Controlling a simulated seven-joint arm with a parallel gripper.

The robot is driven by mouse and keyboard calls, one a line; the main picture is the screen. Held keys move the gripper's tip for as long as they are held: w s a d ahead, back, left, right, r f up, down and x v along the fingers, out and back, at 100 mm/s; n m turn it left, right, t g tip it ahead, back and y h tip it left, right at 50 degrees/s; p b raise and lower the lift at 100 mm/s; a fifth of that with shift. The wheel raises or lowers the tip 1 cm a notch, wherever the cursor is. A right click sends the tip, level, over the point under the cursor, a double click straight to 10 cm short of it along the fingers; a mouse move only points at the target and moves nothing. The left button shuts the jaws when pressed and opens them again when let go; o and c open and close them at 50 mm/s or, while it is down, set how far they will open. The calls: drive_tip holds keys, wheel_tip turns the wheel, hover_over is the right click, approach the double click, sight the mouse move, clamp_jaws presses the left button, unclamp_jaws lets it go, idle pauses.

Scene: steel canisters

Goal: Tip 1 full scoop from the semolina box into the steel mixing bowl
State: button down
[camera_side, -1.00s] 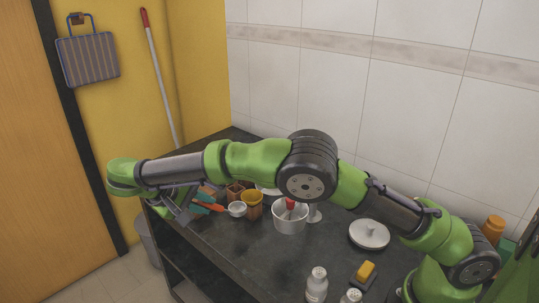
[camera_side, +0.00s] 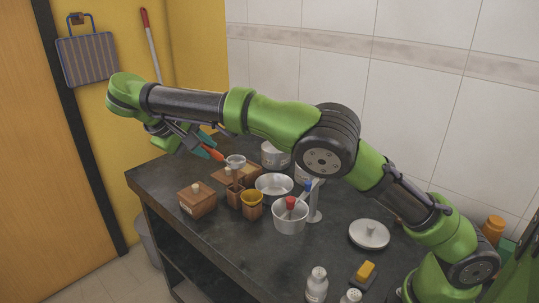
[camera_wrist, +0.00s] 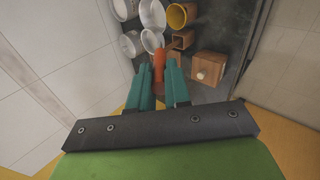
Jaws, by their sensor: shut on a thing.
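My gripper (camera_side: 190,140) is shut on the orange handle (camera_side: 212,152) of a steel scoop (camera_side: 236,160), held raised above the back left of the counter. In the wrist view the handle (camera_wrist: 158,66) is between my teal fingers, with the scoop's round cup (camera_wrist: 152,40) beyond. I cannot tell what the cup holds. The steel mixing bowl (camera_side: 274,192) stands to the right of and below the scoop, apart from it; no contents are clear. A wooden box with a knobbed lid (camera_side: 196,202) stands at the left; its label is unreadable, so I cannot tell which box is the semolina.
A small open wooden box (camera_side: 235,197), a yellow-lined cup (camera_side: 251,206) and a pot with a red-topped tool (camera_side: 289,218) stand close around the bowl. Steel canisters (camera_side: 275,155) are behind. A round lid (camera_side: 369,235) lies right.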

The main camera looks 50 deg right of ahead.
drive_tip(key=w+d+n+t+y, duration=0.35)
drive_tip(key=d+n, duration=0.25)
drive_tip(key=d, duration=0.5)
drive_tip(key=w+d+n+t+y, duration=0.2)
drive_tip(key=w+d+n, duration=0.3)
drive_tip(key=d, duration=0.6)
wheel_tip(320, 180, down, 14)
drive_tip(key=w+d+g+y, duration=0.1)
drive_tip(key=w+g, duration=0.1)
drive_tip(key=g, duration=0.1)
drive_tip(key=shift+w+r, duration=0.15)
drive_tip(key=shift+w, duration=0.05)
drive_tip(key=shift+d, duration=0.1)
drive_tip(key=shift+r, duration=0.15)
idle(0.6)
